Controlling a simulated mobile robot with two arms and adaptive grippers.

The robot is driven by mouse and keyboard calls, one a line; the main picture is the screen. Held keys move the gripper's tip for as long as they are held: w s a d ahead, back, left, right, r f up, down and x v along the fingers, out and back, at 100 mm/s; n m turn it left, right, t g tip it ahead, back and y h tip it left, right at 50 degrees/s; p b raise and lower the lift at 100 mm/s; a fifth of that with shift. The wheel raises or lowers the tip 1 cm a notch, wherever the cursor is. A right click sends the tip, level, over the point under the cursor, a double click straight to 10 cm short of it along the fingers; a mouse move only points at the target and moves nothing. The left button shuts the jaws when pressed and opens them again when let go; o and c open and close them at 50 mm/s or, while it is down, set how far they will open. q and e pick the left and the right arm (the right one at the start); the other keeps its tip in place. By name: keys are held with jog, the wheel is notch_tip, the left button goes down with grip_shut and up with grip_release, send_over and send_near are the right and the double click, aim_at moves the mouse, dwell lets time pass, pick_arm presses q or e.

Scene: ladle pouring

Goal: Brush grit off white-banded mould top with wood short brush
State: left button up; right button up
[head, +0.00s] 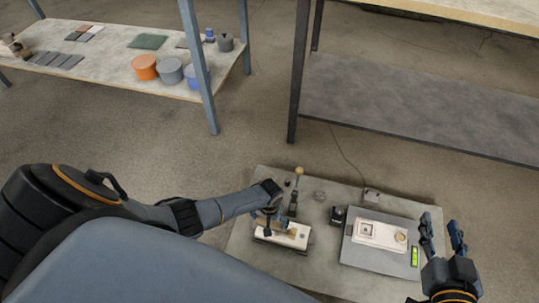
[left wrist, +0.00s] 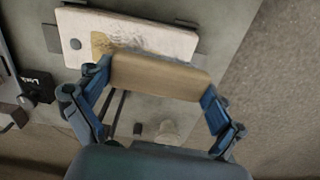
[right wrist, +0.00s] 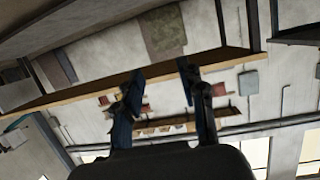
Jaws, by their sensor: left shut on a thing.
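My left gripper (head: 271,212) reaches down over the mould at the left of the low table. In the left wrist view the left gripper (left wrist: 156,82) is shut on the wood short brush (left wrist: 160,76), a tan block across its fingers. The pale mould top (left wrist: 140,40) lies just beyond the brush, with a tan patch and dark grit; contact cannot be told. In the head view this mould (head: 298,236) is partly hidden by the gripper. A white band cannot be made out clearly. My right gripper (head: 441,224) is open and empty at the table's right; its fingers also show in the right wrist view (right wrist: 163,76).
A second pale block (head: 380,234) with a square mark and round inset sits on a grey plate (head: 352,257) at right. A ball-topped lever (head: 298,172) and a small black box (head: 338,215) stand nearby. Shelving (head: 420,100) stands behind; the table's front middle (head: 325,276) is clear.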

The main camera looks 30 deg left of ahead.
pick_arm(q)
jog(key=shift+r+p, duration=0.6)
jog(key=shift+r, duration=0.1)
pick_arm(e)
jog(key=s+d+f+g+h, duration=0.1)
jog(key=s+d+f+g, duration=0.1)
jog(key=s+f+g, duration=0.2)
jog(key=shift+f, duration=0.75)
jog(key=shift+s, duration=0.1)
pick_arm(q)
jog(key=shift+r+p, duration=0.5)
jog(key=shift+p, duration=0.05)
jog(key=shift+r+p, duration=1)
jog(key=shift+p, duration=0.1)
pick_arm(e)
jog(key=s+d+f+g+h, duration=0.1)
jog(key=s+f+g, duration=0.1)
jog(key=s, duration=0.3)
jog(key=s+d+f+g, duration=0.2)
jog(key=s+g, duration=0.2)
jog(key=s, duration=0.2)
jog(key=shift+d+f+m+g+h, duration=0.25)
jog(key=shift+d+m+g+h, duration=0.05)
jog(key=shift+h, duration=0.1)
jog(key=shift+s, duration=0.1)
